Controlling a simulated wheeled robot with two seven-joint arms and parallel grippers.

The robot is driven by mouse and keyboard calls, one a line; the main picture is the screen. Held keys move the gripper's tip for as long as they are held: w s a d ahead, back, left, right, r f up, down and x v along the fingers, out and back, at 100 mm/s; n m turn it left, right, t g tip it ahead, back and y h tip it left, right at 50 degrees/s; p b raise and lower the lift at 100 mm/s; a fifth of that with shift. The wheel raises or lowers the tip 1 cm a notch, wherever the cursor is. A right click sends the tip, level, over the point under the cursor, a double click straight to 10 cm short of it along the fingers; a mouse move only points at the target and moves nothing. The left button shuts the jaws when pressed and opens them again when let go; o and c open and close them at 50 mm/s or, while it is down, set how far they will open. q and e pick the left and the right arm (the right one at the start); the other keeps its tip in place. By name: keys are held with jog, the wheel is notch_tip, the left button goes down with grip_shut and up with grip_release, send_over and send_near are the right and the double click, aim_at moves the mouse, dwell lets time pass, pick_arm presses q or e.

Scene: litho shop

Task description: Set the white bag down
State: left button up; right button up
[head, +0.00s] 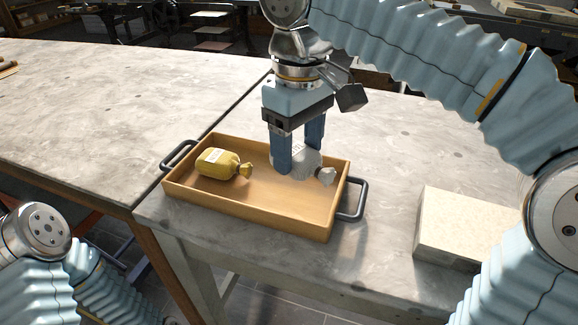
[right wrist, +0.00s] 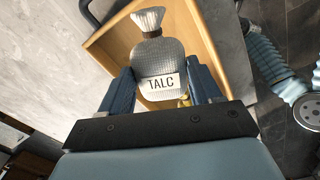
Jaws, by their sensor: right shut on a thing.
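The white bag (head: 298,160), with a gathered neck, is between the blue fingers of my right gripper (head: 300,155), over the right half of the wooden tray (head: 270,220). In the right wrist view the white bag (right wrist: 158,65) shows a label reading TALC, and the right gripper (right wrist: 163,88) is shut on its sides. I cannot tell whether the bag's underside touches the tray floor. A yellow bag (head: 220,164) with a pale label lies in the tray's left half. Of my left arm, only links show at the lower left; its gripper is out of view.
The tray has dark handles (head: 352,200) at its ends and stands on the grey stone-topped table (head: 385,165) near its front edge. A pale stone block (head: 460,225) lies to the right. The left tabletop (head: 100,110) is largely clear.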

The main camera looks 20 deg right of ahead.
jog(key=shift+w+a+f, duration=0.15)
jog(key=shift+w+f, duration=0.35)
jog(key=shift+f, duration=0.15)
jog(key=f, duration=0.2)
jog(key=w+f, duration=0.1)
jog(key=f, duration=0.1)
jog(key=shift+w+a+b, duration=0.1)
jog(key=shift+w+b, duration=0.05)
jog(key=shift+b, duration=0.25)
jog(key=shift+f, duration=0.3)
jog(key=shift+f, duration=0.1)
jog(key=o, duration=1)
notch_tip(320, 180, up, 12)
jog(key=p, duration=0.3)
